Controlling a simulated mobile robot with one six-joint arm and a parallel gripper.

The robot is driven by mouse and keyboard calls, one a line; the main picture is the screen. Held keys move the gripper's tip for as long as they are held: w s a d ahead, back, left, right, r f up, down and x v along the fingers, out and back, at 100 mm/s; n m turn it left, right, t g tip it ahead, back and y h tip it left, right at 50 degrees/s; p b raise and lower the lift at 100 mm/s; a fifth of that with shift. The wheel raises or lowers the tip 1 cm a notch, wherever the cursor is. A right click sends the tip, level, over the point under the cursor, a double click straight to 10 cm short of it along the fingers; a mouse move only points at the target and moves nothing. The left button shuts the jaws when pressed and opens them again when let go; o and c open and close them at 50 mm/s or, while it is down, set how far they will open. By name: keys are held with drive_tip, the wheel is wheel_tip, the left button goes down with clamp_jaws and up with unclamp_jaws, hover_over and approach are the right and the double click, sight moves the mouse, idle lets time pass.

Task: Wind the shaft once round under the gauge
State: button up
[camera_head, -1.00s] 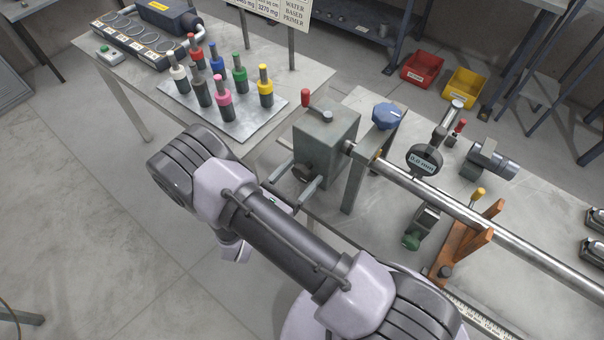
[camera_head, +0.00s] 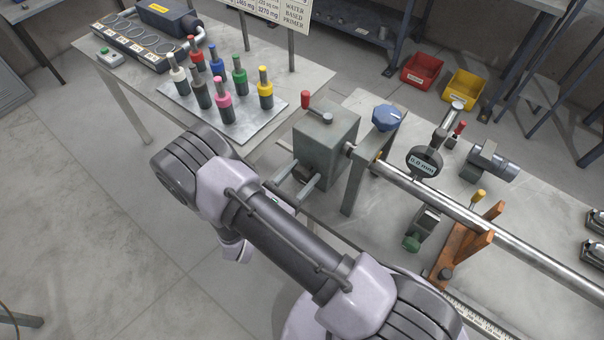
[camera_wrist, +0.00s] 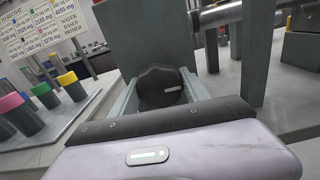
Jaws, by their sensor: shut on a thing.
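The steel shaft (camera_head: 480,222) runs from behind the grey gearbox block (camera_head: 325,145) to the lower right, level and in place. The digital gauge (camera_head: 424,162) stands over the shaft; its display seems to read 0.0 mm. My gripper (camera_head: 305,176) reaches to the near face of the block. In the wrist view its two grey fingers (camera_wrist: 163,84) are on either side of a dark round knob (camera_wrist: 160,92) with a small pale mark, and are shut on it. The far side of the knob is hidden.
A red-knobbed lever (camera_head: 306,98) is on top of the block and a blue knob (camera_head: 387,117) beside it. An orange V-support (camera_head: 466,240) cradles the shaft. Colored bottles (camera_head: 225,100) stand on a plate at the back left. Open floor lies left of my arm.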

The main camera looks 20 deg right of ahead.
drive_tip(key=m+b, duration=0.1)
drive_tip(key=m, duration=0.4)
drive_tip(key=shift+m, duration=0.4)
drive_tip(key=m+b, duration=0.1)
drive_tip(key=m, duration=0.4)
drive_tip(key=shift+m, duration=0.4)
drive_tip(key=o, duration=1.3)
drive_tip(key=shift+o, duration=0.2)
drive_tip(key=p+v, duration=0.3)
drive_tip(key=v, duration=1.4)
drive_tip(key=shift+s+a, duration=0.15)
